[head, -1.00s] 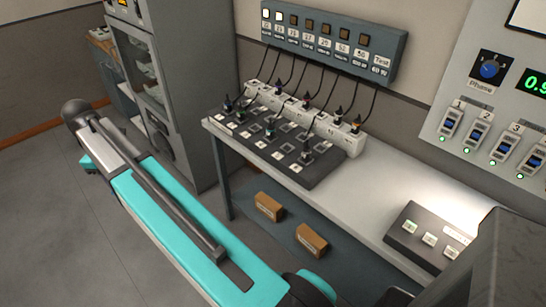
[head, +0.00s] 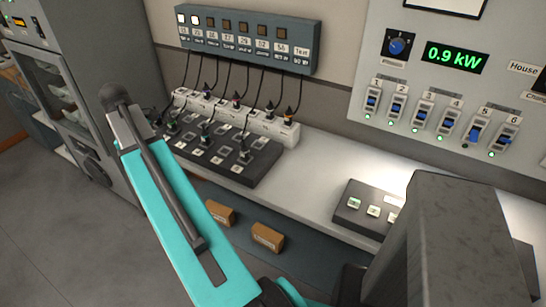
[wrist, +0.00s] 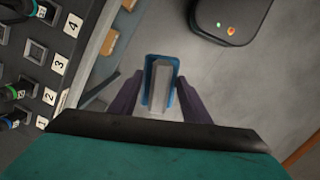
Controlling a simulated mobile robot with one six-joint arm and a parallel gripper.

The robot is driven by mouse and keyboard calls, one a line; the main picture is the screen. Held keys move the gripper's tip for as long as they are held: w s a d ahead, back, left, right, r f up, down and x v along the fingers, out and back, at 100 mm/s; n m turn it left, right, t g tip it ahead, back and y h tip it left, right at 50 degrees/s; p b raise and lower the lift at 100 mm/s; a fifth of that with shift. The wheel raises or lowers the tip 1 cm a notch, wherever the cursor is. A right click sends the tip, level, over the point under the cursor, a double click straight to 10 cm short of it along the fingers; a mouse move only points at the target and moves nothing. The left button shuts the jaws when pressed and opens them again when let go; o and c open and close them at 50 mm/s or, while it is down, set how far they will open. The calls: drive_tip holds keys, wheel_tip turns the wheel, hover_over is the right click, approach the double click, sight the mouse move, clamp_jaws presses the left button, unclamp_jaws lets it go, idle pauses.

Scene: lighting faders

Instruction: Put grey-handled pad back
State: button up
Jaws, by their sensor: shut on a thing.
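In the wrist view, my gripper (wrist: 162,95) is shut on the grey-handled pad (wrist: 161,82). Its grey handle sits between the dark fingers, and the blue pad shows around it. The held pad is above the grey floor, apart from the bench to its left. The fingers and the pad are not visible in the head view, where my teal arm crosses the left and lower middle.
A dark switch board (head: 218,153) with plugs and several cables stands on the bench (head: 310,172). A small button box (head: 352,214) is to its right, two brown boxes (head: 220,212) are below. Wall faders (head: 421,115) are at upper right; a grey cabinet (head: 115,60) stands left.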

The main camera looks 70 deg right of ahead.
drive_tip(key=s+d+m, duration=0.1)
drive_tip(key=s+d, duration=0.8)
drive_tip(key=s, duration=0.4)
drive_tip(key=s+d+m, duration=0.2)
drive_tip(key=s+d, duration=0.6)
drive_tip(key=s, duration=0.5)
drive_tip(key=shift+m+y, duration=0.4)
drive_tip(key=shift+m, duration=0.4)
drive_tip(key=s+d+f+b, duration=0.1)
drive_tip(key=s+f, duration=0.1)
drive_tip(key=s, duration=0.4)
drive_tip(key=s+d+f+b, duration=0.1)
drive_tip(key=s+f, duration=0.1)
drive_tip(key=s, duration=0.5)
drive_tip(key=s+d+f+b, duration=0.1)
drive_tip(key=s+f+b, duration=0.1)
drive_tip(key=s, duration=0.4)
drive_tip(key=shift+s+f, duration=0.25)
drive_tip(key=shift+s, duration=0.05)
drive_tip(key=shift+d, duration=0.1)
drive_tip(key=shift+w+d+f+p, duration=0.25)
drive_tip(key=shift+d+p, duration=0.3)
drive_tip(key=shift+d, duration=2.1)
drive_tip(key=shift+w+d+f+p, duration=0.2)
drive_tip(key=shift+d+p, duration=0.4)
drive_tip(key=shift+d, duration=2.05)
drive_tip(key=shift+w+d+f+p, duration=0.2)
drive_tip(key=shift+d+p, duration=0.35)
drive_tip(key=shift+d, duration=2.1)
drive_tip(key=shift+f, duration=0.1)
